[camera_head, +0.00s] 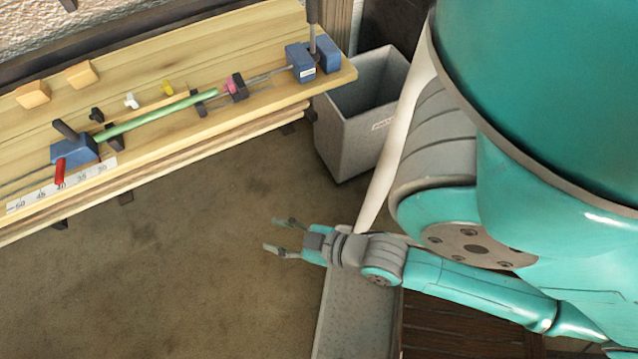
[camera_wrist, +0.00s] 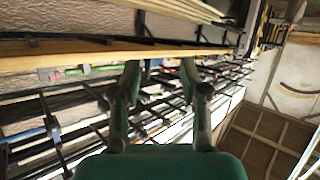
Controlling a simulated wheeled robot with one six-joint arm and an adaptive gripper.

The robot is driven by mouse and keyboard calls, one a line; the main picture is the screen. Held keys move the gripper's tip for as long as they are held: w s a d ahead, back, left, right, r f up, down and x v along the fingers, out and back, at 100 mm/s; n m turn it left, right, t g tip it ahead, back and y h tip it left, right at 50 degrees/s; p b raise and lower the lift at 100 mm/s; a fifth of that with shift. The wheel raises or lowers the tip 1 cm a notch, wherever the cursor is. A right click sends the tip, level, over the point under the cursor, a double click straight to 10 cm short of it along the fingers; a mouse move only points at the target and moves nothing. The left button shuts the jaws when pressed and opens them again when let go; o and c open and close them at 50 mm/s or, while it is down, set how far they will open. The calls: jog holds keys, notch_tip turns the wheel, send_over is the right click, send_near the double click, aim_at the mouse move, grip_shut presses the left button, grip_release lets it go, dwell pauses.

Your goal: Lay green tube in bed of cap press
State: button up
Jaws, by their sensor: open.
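The green tube (camera_head: 155,116) lies slantwise along a wooden bench in the head view, across dark supports (camera_head: 198,104). Its left end is at a blue block (camera_head: 75,153) with a red handle (camera_head: 60,172). Its right end stops short of a pink piece (camera_head: 234,84) on a dark holder. These fittings look like the cap press; whether the tube is fully seated in its bed I cannot tell. My gripper (camera_head: 278,235) is open and empty, below and right of the bench, well apart from the tube. Its spread fingers also show in the wrist view (camera_wrist: 160,64).
More blue blocks (camera_head: 301,63) stand at the bench's right end. Small black, white and yellow pieces (camera_head: 131,100) and wooden blocks (camera_head: 82,74) lie behind the tube. A grey bin (camera_head: 345,140) stands right of the bench. The floor (camera_head: 180,260) before the bench is clear.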

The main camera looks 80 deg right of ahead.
jog(key=s+a+r+t+y, duration=0.1)
jog(key=s+a+r+y, duration=0.1)
jog(key=s, duration=0.7)
notch_tip(320, 180, up, 2)
jog(key=shift+a, duration=0.5)
